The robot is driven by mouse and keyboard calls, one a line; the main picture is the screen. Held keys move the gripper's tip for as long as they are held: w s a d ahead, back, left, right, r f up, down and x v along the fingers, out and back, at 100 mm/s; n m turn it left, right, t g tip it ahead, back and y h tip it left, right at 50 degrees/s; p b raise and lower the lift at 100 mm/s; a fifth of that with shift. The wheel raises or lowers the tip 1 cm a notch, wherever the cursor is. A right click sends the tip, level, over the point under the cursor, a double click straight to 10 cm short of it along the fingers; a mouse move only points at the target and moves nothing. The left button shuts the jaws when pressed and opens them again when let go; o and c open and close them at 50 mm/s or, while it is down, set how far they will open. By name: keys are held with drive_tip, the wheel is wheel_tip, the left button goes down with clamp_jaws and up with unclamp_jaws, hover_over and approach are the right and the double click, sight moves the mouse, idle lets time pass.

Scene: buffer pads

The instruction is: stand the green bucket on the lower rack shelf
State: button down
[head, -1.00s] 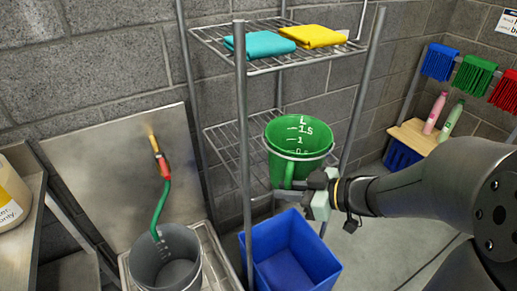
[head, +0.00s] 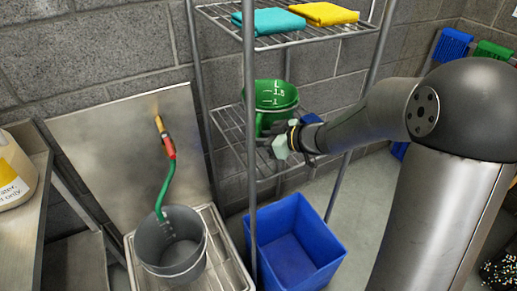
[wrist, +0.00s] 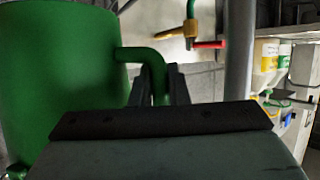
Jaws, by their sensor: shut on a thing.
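The green bucket (head: 268,97), with white level marks inside, is upright within the rack at the lower shelf (head: 229,128). My gripper (head: 283,141) is in front of it, and the wrist view shows the fingers (wrist: 172,85) shut on the side handle (wrist: 150,58) of the bucket (wrist: 58,80).
The upper shelf (head: 283,38) holds a teal cloth (head: 268,21) and a yellow cloth (head: 324,13). A rack post (head: 250,180) stands at the front left of the bucket. A blue bin (head: 293,245) is below. A grey bucket (head: 170,250) stands in the sink at left.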

wheel_tip(320, 180, down, 3)
drive_tip(key=shift+f+b, duration=0.15)
drive_tip(key=shift+b, duration=0.15)
drive_tip(key=shift+w+f, duration=0.15)
drive_tip(key=shift+w, duration=0.05)
drive_tip(key=shift+f, duration=0.1)
drive_tip(key=c, duration=1.4)
unclamp_jaws()
drive_tip(key=shift+f, duration=0.1)
